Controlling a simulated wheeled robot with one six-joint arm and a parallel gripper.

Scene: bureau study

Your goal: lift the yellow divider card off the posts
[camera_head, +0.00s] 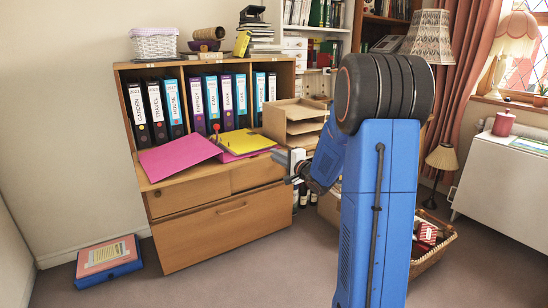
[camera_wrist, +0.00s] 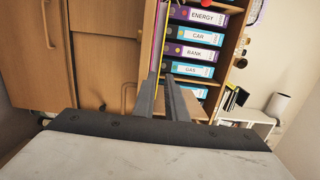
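The yellow divider card (camera_head: 250,141) lies on top of pink card or folder material on the bureau's fold-down surface. In the wrist view it shows only as a thin yellow edge (camera_wrist: 166,38) beside a pink strip. A small red-topped thing (camera_head: 216,129) stands at the card's left. My gripper (camera_head: 284,165) is just right of and in front of the card, apart from it. In the wrist view my gripper's two fingers (camera_wrist: 161,76) are apart with nothing between them.
A pink sheet (camera_head: 178,155) lies left of the card. Labelled binders (camera_head: 196,103) stand behind. A wooden tray stack (camera_head: 293,122) is close on the right. The wooden bureau (camera_head: 225,230) has drawers below. A blue box file (camera_head: 108,262) lies on the floor at left.

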